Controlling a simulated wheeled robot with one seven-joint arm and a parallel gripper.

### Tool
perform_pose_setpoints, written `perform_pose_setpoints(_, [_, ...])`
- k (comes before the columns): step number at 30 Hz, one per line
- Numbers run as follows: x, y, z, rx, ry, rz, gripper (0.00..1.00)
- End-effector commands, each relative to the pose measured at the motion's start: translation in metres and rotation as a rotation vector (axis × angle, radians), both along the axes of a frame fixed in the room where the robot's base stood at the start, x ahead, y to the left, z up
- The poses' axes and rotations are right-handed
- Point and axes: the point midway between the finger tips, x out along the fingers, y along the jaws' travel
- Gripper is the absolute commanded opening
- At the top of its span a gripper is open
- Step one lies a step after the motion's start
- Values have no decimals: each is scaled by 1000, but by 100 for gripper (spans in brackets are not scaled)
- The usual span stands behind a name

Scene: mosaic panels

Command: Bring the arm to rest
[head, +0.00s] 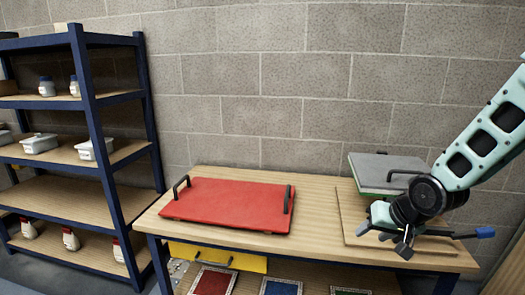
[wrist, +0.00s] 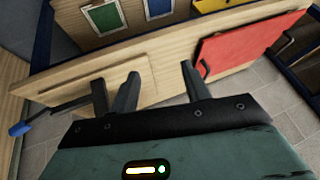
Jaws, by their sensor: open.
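My gripper (head: 384,240) is at the end of my pale green arm, which reaches in from the right of the head view. It hangs over the right part of the wooden workbench (head: 330,190), in front of a grey and green block with a black handle (head: 385,168). In the wrist view my gripper (wrist: 158,82) has its two dark fingers apart, with nothing between them. Whether it touches the bench cannot be told.
A red tray (head: 228,203) with black handles lies on the bench left of my gripper. A blue-tipped lever (head: 485,233) sticks out at right. Framed panels (head: 213,281) and a yellow drawer (head: 220,258) are below the benchtop. A blue-framed shelf (head: 90,130) stands at left.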

Motion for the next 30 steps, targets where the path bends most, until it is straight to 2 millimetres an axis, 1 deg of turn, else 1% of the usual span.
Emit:
perform_pose_setpoints(1, [-20,30,17,-44,36,83,47])
perform_pose_setpoints(2, [-34,44,23,-70,62,127,47])
perform_pose_setpoints(3, [-53,62,31,-103,97,189,47])
perform_pose_setpoints(5, [-85,86,43,-151,149,282,47])
perform_pose_setpoints(6, [-107,100,50,-180,182,344,47])
perform_pose_setpoints(8, [-141,118,62,-222,230,438,47])
perform_pose_setpoints(9, [-164,126,68,-246,262,498,47])
perform_pose_setpoints(10, [-180,132,73,-262,283,542,47])
perform_pose_setpoints(12, [-215,141,83,-293,329,633,47])
perform_pose_setpoints(15, [-253,147,92,-324,380,733,47])
perform_pose_setpoints(18, [-276,149,98,-341,412,793,47])
perform_pose_setpoints(21, [-285,149,99,-348,426,818,47])
perform_pose_setpoints(30, [-285,149,99,-347,428,817,47])
